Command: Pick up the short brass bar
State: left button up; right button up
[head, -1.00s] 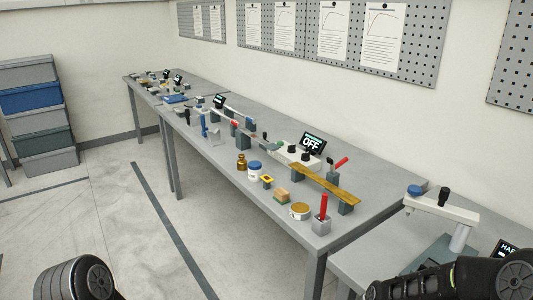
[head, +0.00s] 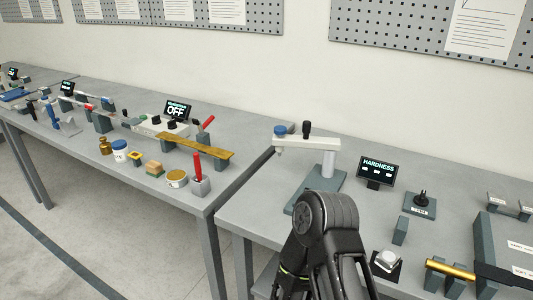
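A short, round brass-coloured bar (head: 450,269) lies across dark grey blocks at the lower right of the head view, on the near part of the right bench. Its right end is close to a dark grey box. A longer, flat brass-coloured strip (head: 195,147) rests on blocks on the left bench. One of my black arm links rises from the bottom centre, left of the short bar and apart from it in the picture.
A hardness tester (head: 328,160) and its display (head: 378,170) stand on the right bench. A small block (head: 400,230), a silver-topped holder (head: 387,260) and a grey box (head: 505,250) are around the bar. A narrow gap separates the benches.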

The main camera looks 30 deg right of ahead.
aim_at(461, 274)
jog(key=z, duration=2.35)
jog(key=l+u, duration=0.45)
jog(key=l, duration=1.85)
jog(key=k, duration=0.05)
